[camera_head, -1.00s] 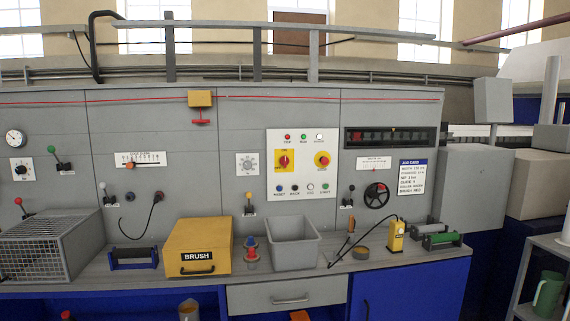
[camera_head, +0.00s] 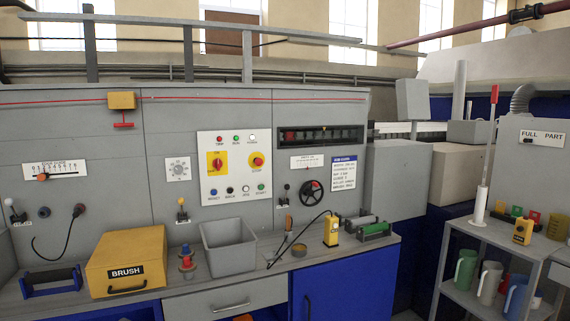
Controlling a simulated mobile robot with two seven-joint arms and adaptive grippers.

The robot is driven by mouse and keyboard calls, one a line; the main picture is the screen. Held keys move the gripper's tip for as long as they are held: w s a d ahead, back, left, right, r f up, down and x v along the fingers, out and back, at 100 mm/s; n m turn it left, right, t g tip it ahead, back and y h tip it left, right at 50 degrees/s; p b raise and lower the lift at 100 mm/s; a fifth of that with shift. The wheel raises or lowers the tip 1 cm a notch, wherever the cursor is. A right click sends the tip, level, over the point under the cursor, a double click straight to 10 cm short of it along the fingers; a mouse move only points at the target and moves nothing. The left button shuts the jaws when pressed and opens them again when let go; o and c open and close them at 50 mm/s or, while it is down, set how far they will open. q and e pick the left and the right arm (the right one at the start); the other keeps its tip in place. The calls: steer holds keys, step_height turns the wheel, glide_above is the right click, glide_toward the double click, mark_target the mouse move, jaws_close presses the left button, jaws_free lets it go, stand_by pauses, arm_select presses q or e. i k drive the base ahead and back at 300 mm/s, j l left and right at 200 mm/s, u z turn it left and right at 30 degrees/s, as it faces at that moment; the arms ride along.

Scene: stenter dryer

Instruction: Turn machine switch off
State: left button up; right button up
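The machine's white control panel (camera_head: 236,167) is on the grey machine front, left of the picture's middle. On it, a red rotary switch (camera_head: 217,163) sits on a yellow plate at the left, its handle looking roughly upright. A round red knob on a yellow disc (camera_head: 257,160) sits to its right. Small lamps line the panel's top, and several push buttons line its bottom. I cannot read the switch labels clearly. Neither of my grippers shows in the view.
The bench below holds a yellow BRUSH box (camera_head: 126,262), a grey bin (camera_head: 229,247) and a yellow handheld device (camera_head: 331,230). A black handwheel (camera_head: 312,193) is right of the panel. A grey shelf cart (camera_head: 500,240) with mugs stands at the right.

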mark_target(217, 163)
steer(key=i+j+z, duration=0.15)
steer(key=j+z, duration=0.35)
steer(key=i+j+z, duration=0.1)
steer(key=j+z, duration=0.7)
steer(key=j, duration=0.6)
